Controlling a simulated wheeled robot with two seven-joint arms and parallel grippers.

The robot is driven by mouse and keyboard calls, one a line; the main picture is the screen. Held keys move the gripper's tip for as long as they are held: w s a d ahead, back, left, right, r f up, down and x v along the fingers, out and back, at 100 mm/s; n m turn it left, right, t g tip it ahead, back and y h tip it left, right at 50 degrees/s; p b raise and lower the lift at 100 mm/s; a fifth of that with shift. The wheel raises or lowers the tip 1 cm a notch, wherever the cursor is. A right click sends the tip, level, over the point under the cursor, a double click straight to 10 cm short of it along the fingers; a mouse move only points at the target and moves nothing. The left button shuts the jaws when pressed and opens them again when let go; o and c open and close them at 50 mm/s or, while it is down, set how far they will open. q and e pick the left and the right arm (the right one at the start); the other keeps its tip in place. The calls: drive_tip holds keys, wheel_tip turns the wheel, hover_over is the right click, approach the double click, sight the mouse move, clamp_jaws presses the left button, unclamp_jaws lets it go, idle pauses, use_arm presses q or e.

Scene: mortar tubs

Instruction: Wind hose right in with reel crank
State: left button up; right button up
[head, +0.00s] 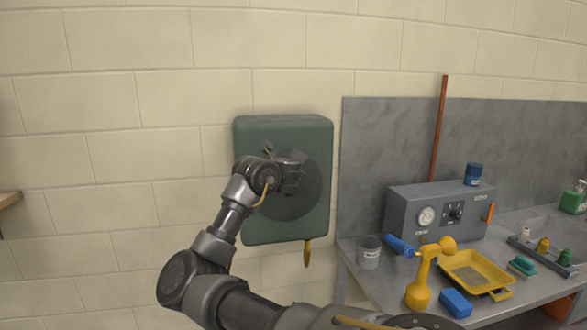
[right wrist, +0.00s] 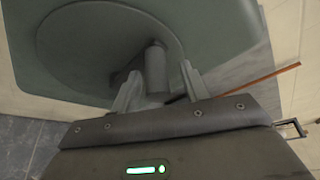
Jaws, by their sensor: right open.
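The hose reel (head: 283,130) is a green box on the brick wall, with a round darker disc on its front. An orange-yellow hose end (head: 307,252) hangs just below its lower right edge. My right gripper (right wrist: 159,88) is at the disc, its fingers open on either side of the grey crank handle (right wrist: 156,66), which stands out from the disc. I cannot tell whether the fingers touch the handle. In the head view my right wrist hides the handle and part of the disc. My left gripper is not in view.
A brown rod (head: 438,130) leans behind the box. The wall left of the reel is clear.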

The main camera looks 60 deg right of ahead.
drive_tip(key=shift+s+a, duration=0.1)
drive_tip(key=shift+a, duration=0.35)
drive_tip(key=b+v, duration=0.2)
drive_tip(key=v, duration=0.8)
drive_tip(key=shift+s+d+r, duration=0.15)
